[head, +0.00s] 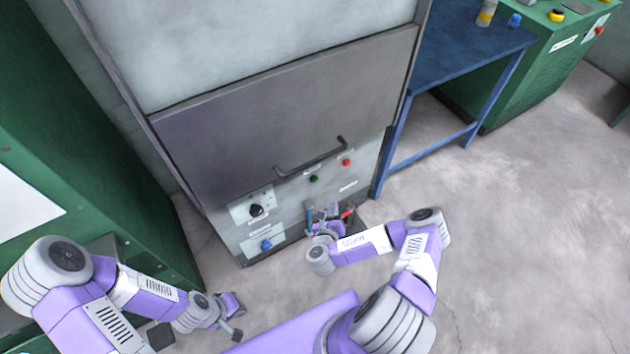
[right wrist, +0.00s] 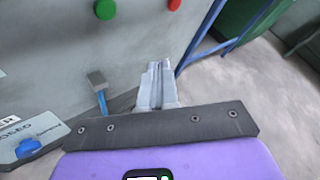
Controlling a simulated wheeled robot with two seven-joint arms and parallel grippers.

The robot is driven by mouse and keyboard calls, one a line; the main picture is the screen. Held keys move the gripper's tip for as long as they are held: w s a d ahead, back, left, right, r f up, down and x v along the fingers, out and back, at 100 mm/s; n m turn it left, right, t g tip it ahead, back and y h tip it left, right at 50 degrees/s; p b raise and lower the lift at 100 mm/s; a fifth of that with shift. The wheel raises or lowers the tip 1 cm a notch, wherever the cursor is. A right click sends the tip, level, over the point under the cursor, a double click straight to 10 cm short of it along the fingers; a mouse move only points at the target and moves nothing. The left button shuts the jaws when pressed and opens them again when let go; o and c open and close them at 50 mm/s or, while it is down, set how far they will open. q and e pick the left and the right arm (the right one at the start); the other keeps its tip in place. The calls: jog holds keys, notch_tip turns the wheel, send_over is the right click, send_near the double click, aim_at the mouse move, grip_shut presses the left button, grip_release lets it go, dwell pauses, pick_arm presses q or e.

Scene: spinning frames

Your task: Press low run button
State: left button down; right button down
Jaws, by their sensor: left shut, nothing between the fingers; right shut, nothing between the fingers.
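A green button (head: 314,179) and a red button (head: 346,162) are on the lower front panel of the grey cabinet, below its handle. The green button (right wrist: 105,9) and the red button (right wrist: 174,4) also show at the top of the right wrist view. The labels beside them are too small to read, so I cannot tell which is the low run button. My right gripper (head: 324,210) is shut and empty, in front of the panel and below the green button; its fingers (right wrist: 157,85) point toward the panel. My left gripper (head: 236,334) is shut and empty, low at the left.
A black knob (head: 256,210) and a blue knob (head: 266,245) are on plates left of the buttons. A bar handle (head: 310,160) juts out above them. A blue-handled brush (right wrist: 98,90) is left of my right fingers. A blue table (head: 455,50) stands right; floor there is clear.

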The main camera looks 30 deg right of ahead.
aim_at(314, 179)
jog(key=w+b, duration=0.2)
jog(key=w, duration=0.6)
jog(key=shift+w+a+b, duration=0.4)
dwell(1.8)
jog(key=shift+w, duration=0.4)
jog(key=shift+w, duration=0.6)
dwell(0.6)
jog(key=shift+s, duration=0.1)
jog(key=shift+s+p, duration=0.4)
jog(key=shift+s, duration=0.5)
